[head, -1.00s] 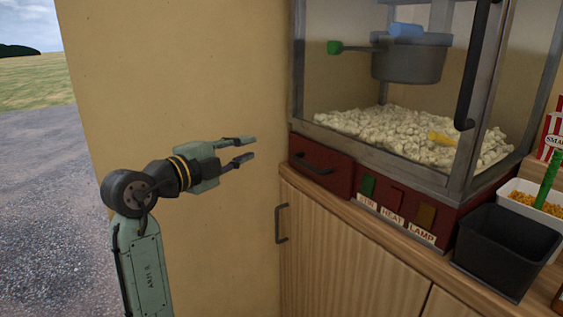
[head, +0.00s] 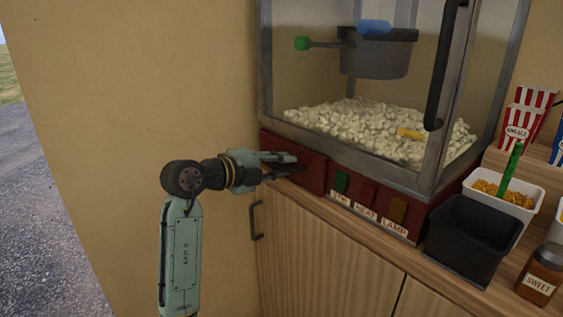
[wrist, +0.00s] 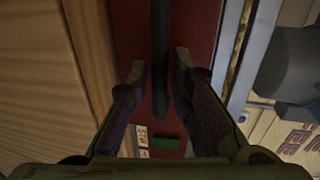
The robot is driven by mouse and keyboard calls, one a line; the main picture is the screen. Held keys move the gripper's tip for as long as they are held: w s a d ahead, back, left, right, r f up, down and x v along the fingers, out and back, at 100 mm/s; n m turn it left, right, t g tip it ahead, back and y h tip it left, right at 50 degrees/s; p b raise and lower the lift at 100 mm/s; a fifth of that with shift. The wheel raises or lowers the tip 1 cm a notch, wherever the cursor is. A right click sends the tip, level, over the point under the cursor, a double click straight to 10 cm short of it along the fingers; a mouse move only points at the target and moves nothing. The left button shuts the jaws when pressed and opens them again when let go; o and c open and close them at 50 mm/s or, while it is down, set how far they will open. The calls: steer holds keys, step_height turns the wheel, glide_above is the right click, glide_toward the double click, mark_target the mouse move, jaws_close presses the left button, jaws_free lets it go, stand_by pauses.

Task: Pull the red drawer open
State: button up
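The red drawer (head: 312,170) is at the left of the popcorn machine's red base, and it looks shut. Its dark bar handle (wrist: 160,60) runs between my fingers in the wrist view. My gripper (head: 294,166) is at the drawer front in the head view, its fingers covering the handle there. In the wrist view my gripper (wrist: 160,75) has its two fingers apart, one on each side of the handle, with gaps visible. The red drawer face (wrist: 132,40) shows behind the handle.
Green, red and brown switches (head: 368,196) sit right of the drawer. A cabinet handle (head: 256,220) juts out below my gripper. A black bin (head: 470,238) and a white tub (head: 498,198) stand on the counter at right. The beige wall is at left.

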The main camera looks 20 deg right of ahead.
steer(key=shift+d, duration=0.1)
steer(key=shift+c, duration=0.4)
jaws_close()
stand_by(0.3)
